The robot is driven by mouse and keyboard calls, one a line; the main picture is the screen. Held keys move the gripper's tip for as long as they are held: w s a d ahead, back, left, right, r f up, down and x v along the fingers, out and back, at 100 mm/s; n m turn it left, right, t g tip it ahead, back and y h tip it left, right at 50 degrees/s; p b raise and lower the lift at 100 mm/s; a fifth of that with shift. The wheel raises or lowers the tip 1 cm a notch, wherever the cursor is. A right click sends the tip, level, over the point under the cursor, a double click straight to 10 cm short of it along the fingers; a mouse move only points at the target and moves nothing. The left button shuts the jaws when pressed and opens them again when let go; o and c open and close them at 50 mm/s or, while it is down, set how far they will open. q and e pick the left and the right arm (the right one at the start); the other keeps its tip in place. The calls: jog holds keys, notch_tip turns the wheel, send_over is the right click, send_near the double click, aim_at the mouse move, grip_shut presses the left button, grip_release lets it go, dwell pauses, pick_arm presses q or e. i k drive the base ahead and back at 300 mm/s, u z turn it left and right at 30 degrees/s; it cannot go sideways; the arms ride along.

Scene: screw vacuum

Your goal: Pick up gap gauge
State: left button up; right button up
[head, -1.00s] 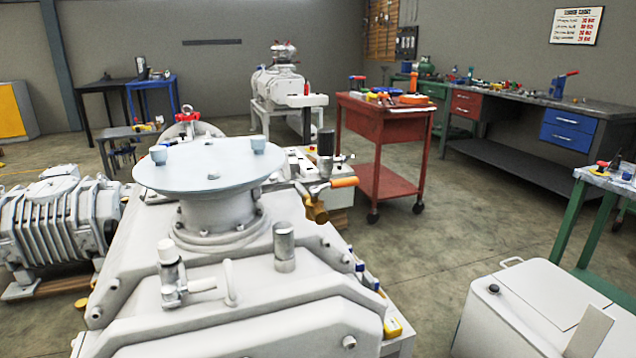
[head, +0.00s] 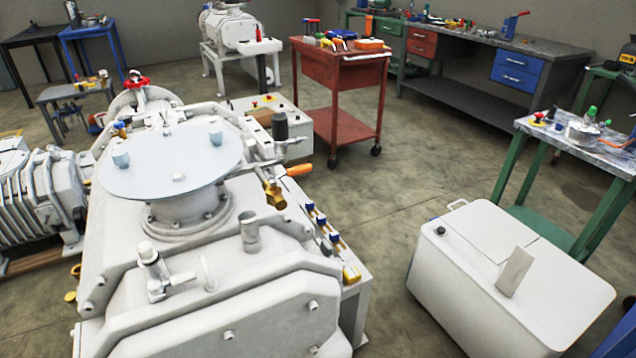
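I cannot make out a gap gauge for certain in the head view. Several small tools lie on the red cart (head: 340,68), among them orange and red pieces, too small to name. More small items lie on the green-legged table (head: 607,160) at the right and on the long workbench (head: 560,57) at the back. Neither of my grippers is in view.
A large white vacuum pump (head: 215,265) with a round flange plate (head: 170,165) fills the left and centre foreground. A white box (head: 500,280) stands at the lower right. Open concrete floor (head: 400,190) lies between the pump, cart and green-legged table.

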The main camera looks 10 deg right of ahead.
aim_at(351, 276)
jog(key=u, duration=1.1)
jog(key=k, duration=0.6)
jog(key=z, duration=0.55)
jog(key=i, duration=0.95)
jog(key=z, duration=0.05)
